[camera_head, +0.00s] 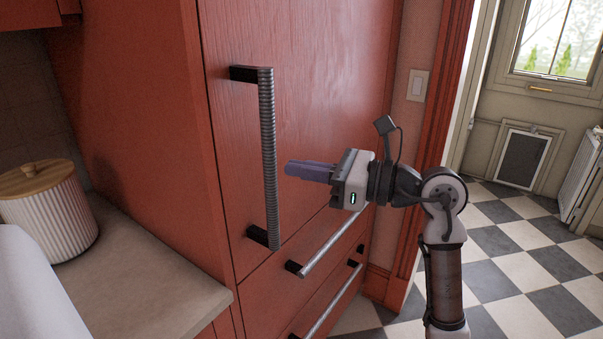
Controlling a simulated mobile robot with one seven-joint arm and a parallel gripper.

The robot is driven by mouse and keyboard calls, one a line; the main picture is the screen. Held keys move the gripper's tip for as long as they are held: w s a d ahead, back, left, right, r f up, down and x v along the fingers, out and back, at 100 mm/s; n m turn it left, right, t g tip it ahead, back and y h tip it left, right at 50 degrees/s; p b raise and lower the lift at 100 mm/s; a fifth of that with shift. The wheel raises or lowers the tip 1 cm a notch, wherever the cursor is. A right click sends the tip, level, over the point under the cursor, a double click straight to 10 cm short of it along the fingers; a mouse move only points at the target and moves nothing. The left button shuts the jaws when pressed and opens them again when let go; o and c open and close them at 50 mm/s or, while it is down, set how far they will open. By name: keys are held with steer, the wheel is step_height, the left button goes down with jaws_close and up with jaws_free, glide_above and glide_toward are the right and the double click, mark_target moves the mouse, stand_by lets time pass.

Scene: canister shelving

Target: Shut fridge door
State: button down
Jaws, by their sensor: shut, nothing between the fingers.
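The fridge door (330,75) is a tall red wood panel in a red cabinet. It looks flush with the cabinet side; no gap shows at its left edge. Its long ribbed metal handle (268,160) stands upright on two black mounts near that edge. My gripper (288,168) is in front of the door, just right of the handle, with its purple fingers pointing left. The fingers are shut and empty, and appear apart from the handle. My arm comes in from the right and hides part of the door's lower right.
Below the door are red drawers with bar handles (330,243). At left is a counter (150,265) with a white ribbed canister (52,212) with a wooden lid. At right are a red door frame (432,130), a light switch (418,85) and open checkered floor (520,262).

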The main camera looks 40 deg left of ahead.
steer(key=s+b+v, duration=0.1)
steer(key=b+v, duration=0.2)
steer(key=v, duration=0.9)
steer(key=shift+d, duration=0.15)
